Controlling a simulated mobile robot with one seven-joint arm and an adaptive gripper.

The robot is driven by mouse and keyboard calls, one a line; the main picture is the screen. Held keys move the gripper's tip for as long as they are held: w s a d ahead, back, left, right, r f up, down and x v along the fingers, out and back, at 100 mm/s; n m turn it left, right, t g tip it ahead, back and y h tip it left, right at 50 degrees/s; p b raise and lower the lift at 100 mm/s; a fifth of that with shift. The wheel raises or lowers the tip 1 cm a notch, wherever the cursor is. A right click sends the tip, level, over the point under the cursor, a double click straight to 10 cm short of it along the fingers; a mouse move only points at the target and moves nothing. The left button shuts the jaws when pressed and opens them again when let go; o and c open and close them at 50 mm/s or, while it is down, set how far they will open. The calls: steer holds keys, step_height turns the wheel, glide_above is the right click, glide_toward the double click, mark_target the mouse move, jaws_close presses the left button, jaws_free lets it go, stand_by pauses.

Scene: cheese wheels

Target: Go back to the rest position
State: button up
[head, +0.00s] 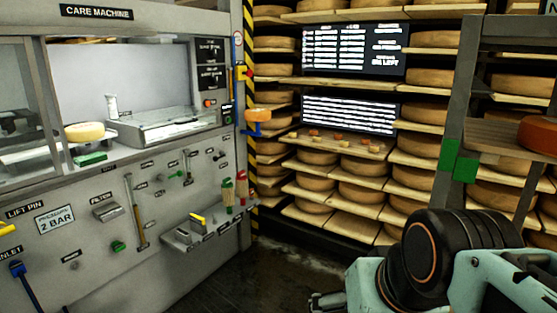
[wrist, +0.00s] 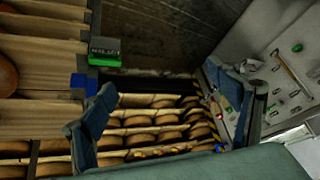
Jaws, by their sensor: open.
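My gripper (head: 328,302) shows only in part at the bottom edge of the head view, beside my pale green arm. In the wrist view my gripper (wrist: 165,88) has its two grey-blue fingers spread wide apart, with nothing between them. Past the fingers are shelves of cheese wheels, seen from a distance. The fingers touch nothing that I can see.
The care machine (head: 85,230) stands at the left, with a pale cheese (head: 85,131) in its opening. Shelves of cheese wheels (head: 362,192) line the back. A rack post (head: 462,125) stands close at the right, near my arm. Dark floor (head: 290,270) lies open between.

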step_height(320, 180, up, 25)
steer(key=s+d+p, duration=0.1)
steer(key=s+p, duration=0.1)
steer(key=p, duration=2.4)
steer(key=shift+d+g+h, duration=0.25)
steer(key=shift+g+h, duration=0.15)
